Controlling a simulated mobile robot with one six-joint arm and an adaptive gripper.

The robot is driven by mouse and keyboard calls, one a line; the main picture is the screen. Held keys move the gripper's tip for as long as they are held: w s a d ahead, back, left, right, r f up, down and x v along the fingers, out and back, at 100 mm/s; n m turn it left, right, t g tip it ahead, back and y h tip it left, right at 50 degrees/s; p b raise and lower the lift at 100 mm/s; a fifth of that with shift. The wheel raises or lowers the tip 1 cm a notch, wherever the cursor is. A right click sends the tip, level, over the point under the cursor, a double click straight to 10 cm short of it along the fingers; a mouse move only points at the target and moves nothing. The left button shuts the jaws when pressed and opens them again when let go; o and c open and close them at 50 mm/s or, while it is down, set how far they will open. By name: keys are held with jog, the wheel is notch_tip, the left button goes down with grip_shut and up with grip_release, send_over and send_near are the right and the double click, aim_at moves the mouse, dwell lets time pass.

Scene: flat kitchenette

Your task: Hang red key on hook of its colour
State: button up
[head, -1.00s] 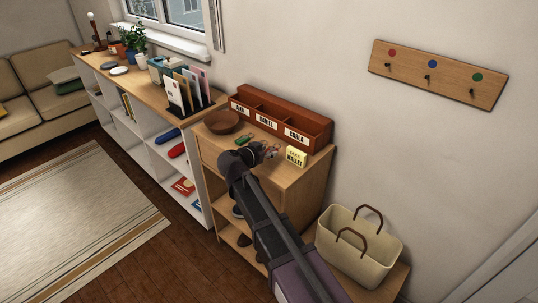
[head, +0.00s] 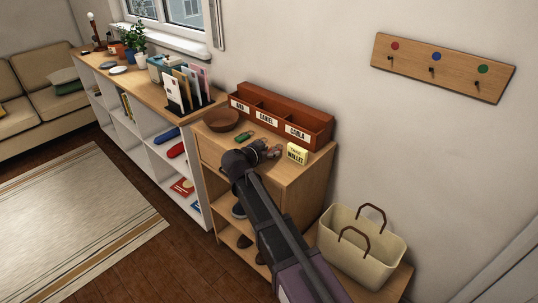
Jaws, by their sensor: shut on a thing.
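The wooden hook board (head: 450,66) is on the wall at the upper right. Its left hook (head: 390,62) is under a red dot (head: 395,46) and looks empty. The other two hooks are under a blue dot (head: 437,56) and a green dot (head: 483,69). My gripper (head: 271,151) is low over the cabinet top, left of the yellow wallet box. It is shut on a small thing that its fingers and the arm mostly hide. No red key shows clearly elsewhere, so I take the held thing to be it.
A cream basket (head: 365,252) stands below the hook board. The wall between is clear.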

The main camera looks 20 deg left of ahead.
jog(key=shift+f, duration=0.2)
jog(key=o, duration=1.1)
jog(key=shift+s+r, duration=0.1)
jog(key=p+v, duration=0.5)
jog(key=v, duration=0.8)
jog(key=shift+r, duration=0.3)
jog(key=shift+s, duration=0.1)
